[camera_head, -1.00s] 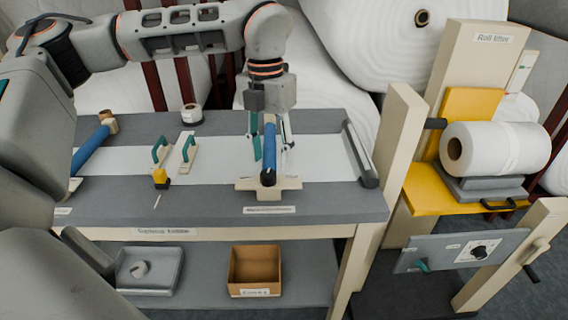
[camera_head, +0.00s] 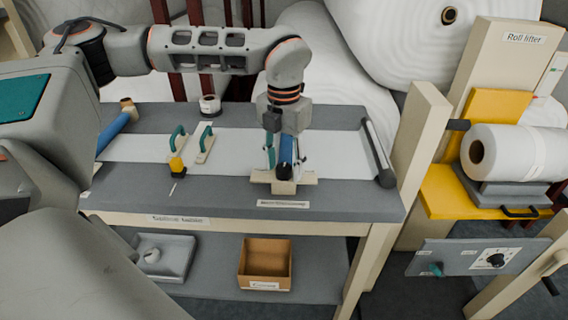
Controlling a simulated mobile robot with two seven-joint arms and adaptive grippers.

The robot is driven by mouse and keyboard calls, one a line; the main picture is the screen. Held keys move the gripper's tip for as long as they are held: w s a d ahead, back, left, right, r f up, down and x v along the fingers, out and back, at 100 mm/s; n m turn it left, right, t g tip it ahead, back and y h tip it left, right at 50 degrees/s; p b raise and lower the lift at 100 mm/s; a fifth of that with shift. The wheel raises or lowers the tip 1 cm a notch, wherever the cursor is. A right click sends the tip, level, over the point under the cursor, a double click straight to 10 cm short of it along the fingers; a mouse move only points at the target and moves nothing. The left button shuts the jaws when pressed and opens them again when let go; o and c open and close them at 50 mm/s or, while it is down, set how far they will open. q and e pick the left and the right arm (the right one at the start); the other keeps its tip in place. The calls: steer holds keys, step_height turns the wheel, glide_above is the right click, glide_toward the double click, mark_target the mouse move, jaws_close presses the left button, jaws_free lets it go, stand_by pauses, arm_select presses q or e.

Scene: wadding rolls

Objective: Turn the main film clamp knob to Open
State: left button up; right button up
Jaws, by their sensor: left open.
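A black knob (camera_head: 496,260) on a white dial sits on the grey panel (camera_head: 450,262) at the right; its dial marks are too small to read. A teal knob (camera_head: 436,269) sits on the same panel, further left. My left gripper (camera_head: 284,160) is open, with its fingers around or just above a blue bar (camera_head: 285,149) on the table. Whether the fingers touch the bar cannot be told. The bar's front end rests at a beige block (camera_head: 284,182). My right gripper is not in view.
The grey table (camera_head: 340,200) bears two teal-handled tools (camera_head: 205,143), a yellow-black piece (camera_head: 177,167) and a tape roll (camera_head: 210,104). A cardboard box (camera_head: 265,262) and grey tray (camera_head: 165,257) are on the lower shelf. A beige post (camera_head: 420,135) stands between table and panel.

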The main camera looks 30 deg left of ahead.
arm_select(q)
steer(key=c, duration=1.1)
steer(key=shift+n, duration=0.3)
steer(key=n+p, duration=0.1)
steer(key=n, duration=0.2)
steer(key=shift+n, duration=0.3)
steer(key=n, duration=0.3)
steer(key=shift+n, duration=0.3)
steer(key=n, duration=0.3)
steer(key=shift+n, duration=2.3)
